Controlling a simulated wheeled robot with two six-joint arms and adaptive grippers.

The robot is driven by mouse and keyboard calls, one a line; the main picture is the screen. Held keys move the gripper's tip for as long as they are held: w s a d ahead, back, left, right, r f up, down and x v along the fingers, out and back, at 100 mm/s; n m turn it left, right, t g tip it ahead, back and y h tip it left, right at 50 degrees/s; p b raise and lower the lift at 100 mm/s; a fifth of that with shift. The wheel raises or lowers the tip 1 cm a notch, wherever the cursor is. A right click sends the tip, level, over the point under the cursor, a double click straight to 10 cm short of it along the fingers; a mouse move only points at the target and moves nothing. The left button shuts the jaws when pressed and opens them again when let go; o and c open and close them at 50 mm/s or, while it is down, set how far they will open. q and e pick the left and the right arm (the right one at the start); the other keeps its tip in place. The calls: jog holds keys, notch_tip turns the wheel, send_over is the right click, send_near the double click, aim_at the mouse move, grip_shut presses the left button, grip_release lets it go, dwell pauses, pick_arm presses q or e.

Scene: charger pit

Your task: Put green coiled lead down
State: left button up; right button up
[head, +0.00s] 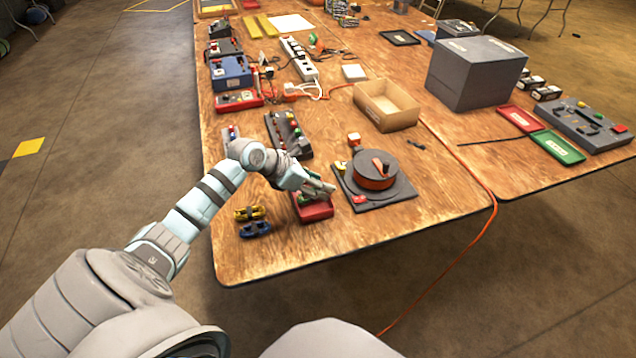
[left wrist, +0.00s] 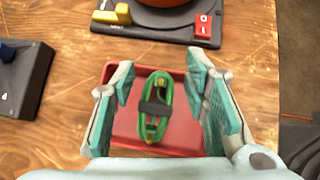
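The green coiled lead (left wrist: 154,108) has a dark band round its middle and lies in the red tray (left wrist: 186,136), as the left wrist view shows. My left gripper (left wrist: 160,92) is open, with one finger on each side of the lead and a gap on both sides. In the head view the left gripper (head: 325,188) is over the red tray (head: 315,211) near the table's front edge, and it hides most of the lead. My right gripper is not in view.
A dark board with an orange reel (head: 373,176) stands just right of the tray. Yellow and blue coiled leads (head: 254,228) lie to its left. A black control box (head: 287,135) is behind. An open cardboard box (head: 386,105) stands farther back. The front right of the table is bare.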

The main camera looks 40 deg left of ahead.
pick_arm(q)
jog(key=shift+r, duration=0.15)
jog(key=shift+r+p, duration=0.35)
jog(key=shift+p, duration=0.15)
jog(key=p+v, duration=0.3)
jog(key=v, duration=0.8)
jog(key=shift+s+r, duration=0.25)
jog(key=shift+a, duration=0.1)
